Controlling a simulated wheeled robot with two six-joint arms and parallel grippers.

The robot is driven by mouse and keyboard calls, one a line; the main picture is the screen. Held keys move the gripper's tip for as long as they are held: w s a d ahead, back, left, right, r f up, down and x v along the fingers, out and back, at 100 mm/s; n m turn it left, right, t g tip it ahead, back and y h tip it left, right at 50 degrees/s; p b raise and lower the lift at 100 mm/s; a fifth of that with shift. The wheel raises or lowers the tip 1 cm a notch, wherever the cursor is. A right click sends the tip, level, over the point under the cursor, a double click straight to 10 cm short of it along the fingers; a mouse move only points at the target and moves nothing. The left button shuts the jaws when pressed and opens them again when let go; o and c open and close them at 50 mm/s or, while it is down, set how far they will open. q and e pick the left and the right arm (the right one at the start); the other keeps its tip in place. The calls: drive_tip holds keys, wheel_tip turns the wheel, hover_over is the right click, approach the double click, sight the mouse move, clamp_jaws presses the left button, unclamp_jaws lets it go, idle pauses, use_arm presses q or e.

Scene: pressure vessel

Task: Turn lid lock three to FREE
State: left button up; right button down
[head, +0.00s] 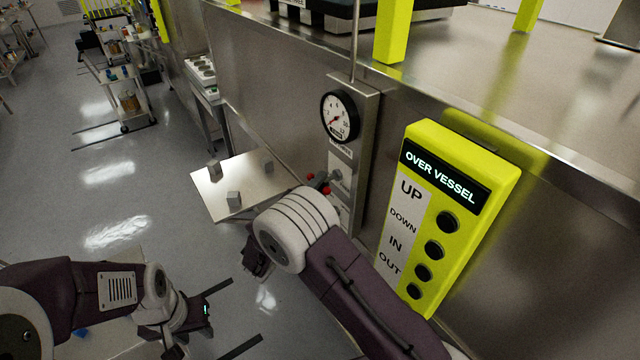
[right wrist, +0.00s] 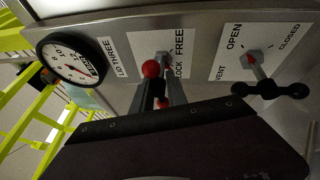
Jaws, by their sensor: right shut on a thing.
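The lid lock three handle has red ball ends and shows in the right wrist view (right wrist: 151,69), in front of a white plate (right wrist: 140,48) reading LID THREE, LOCK and FREE. In the head view its red knobs (head: 322,184) show just past my right wrist. My right gripper (right wrist: 158,88) is shut on this handle, its fingers on either side; in the head view my own arm hides it. The handle's exact pointing is hard to tell.
A pressure gauge (head: 340,116) sits above the lock. The black vent handle (right wrist: 268,89) is close beside it. A yellow button box (head: 447,215) reading OVER VESSEL hangs to the right. A metal shelf (head: 212,188) with small grey blocks is to the left.

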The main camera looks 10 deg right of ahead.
drive_tip(key=n+p, duration=0.1)
drive_tip(key=n, duration=0.1)
drive_tip(key=r+n+y, duration=0.1)
drive_tip(key=n, duration=0.1)
drive_tip(key=shift+w+a+r+g+p, duration=0.1)
drive_tip(key=shift+g+p, duration=0.3)
drive_tip(key=n+g+y+p, duration=0.1)
drive_tip(key=n+p, duration=0.2)
drive_tip(key=n, duration=0.1)
drive_tip(key=shift+r+g, duration=0.15)
drive_tip(key=shift+g, duration=0.25)
drive_tip(key=n+g+p, duration=0.2)
drive_tip(key=n+p, duration=0.1)
drive_tip(key=p, duration=0.1)
drive_tip(key=shift+n+y, duration=0.3)
drive_tip(key=shift+n, duration=0.1)
drive_tip(key=shift+f+n+g+p, duration=0.2)
drive_tip(key=shift+n+g+p, duration=0.5)
drive_tip(key=shift+p, duration=0.25)
drive_tip(key=shift+f+n+g+p, duration=0.15)
drive_tip(key=shift+n+g+p, duration=0.15)
drive_tip(key=c, duration=1.5)
unclamp_jaws()
drive_tip(key=shift+f, duration=0.1)
drive_tip(key=shift+o, duration=0.2)
drive_tip(key=shift+w+a+f, duration=0.1)
drive_tip(key=shift+w+a, duration=0.05)
